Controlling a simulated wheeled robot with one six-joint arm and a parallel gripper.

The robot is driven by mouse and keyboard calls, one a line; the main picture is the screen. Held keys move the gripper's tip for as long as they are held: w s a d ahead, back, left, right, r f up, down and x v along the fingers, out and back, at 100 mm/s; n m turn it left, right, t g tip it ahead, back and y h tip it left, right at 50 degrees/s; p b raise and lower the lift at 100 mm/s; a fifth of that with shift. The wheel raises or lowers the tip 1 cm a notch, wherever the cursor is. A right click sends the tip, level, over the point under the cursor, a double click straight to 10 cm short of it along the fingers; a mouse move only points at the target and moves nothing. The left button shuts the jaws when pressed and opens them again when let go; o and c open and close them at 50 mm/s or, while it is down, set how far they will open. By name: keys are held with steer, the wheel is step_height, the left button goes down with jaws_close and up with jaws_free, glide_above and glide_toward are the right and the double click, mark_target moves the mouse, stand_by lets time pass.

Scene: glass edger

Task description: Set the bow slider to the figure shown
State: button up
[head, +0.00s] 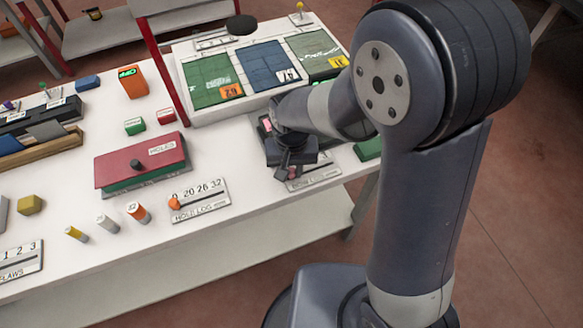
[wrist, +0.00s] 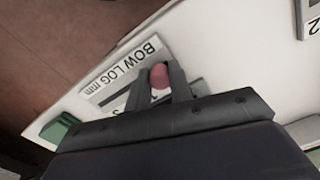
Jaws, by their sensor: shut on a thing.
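The bow slider's plate, marked BOW LOG mm (wrist: 122,72), lies on the white table and shows upside down in the wrist view. In the head view the plate (head: 322,172) is partly covered by my gripper (head: 289,172). The slider's pink knob (wrist: 160,76) stands between my two fingers in the wrist view, and my gripper (wrist: 163,82) is shut on it. Most of the scale's figures are hidden behind my fingers, so the knob's setting cannot be read. A small pink display (head: 267,125) is half hidden behind my arm, and its figure is not readable.
A HOLD LOG slider plate (head: 200,203) with an orange knob lies to the left. A red-topped green box marked HOLES (head: 140,163) stands behind it. A white tray with green and blue panels (head: 268,72) is at the back. A green block (head: 367,149) sits right of the plate.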

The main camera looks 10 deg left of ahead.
mark_target(331, 164)
jaws_close()
steer(key=w+d, duration=0.2)
steer(key=d, duration=0.1)
steer(key=w+d, duration=0.1)
steer(key=d, duration=0.2)
steer(key=w+d+b, duration=0.1)
steer(key=w+d, duration=0.1)
steer(key=d, duration=0.1)
steer(key=shift+w+d, duration=0.1)
steer(key=shift+w, duration=0.25)
steer(key=o, duration=0.7)
jaws_free()
steer(key=shift+d, duration=0.1)
step_height(331, 164, up, 11)
steer(key=shift+f, duration=0.1)
